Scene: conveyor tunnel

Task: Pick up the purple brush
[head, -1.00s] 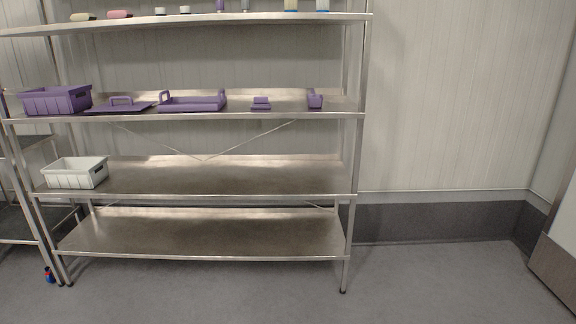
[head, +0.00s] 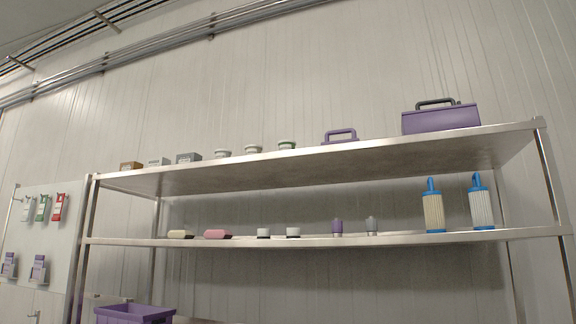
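I cannot make out a clear purple brush in this view. On the top shelf (head: 320,160) are a large purple case (head: 440,119) with a dark handle and a smaller low purple piece with a loop handle (head: 340,136), partly hidden by the shelf edge. On the shelf below stands a small purple-topped item (head: 337,227), too small to identify. A purple crate (head: 135,315) is cut off by the bottom edge of the view. Neither of my grippers is in view.
The shelf below the top (head: 400,240) also holds a pink block (head: 217,234), white-topped pieces and two blue-capped cylinders (head: 433,207) (head: 481,203). A wall board (head: 45,235) with hanging tools stands at the left. Rails run high along the wall.

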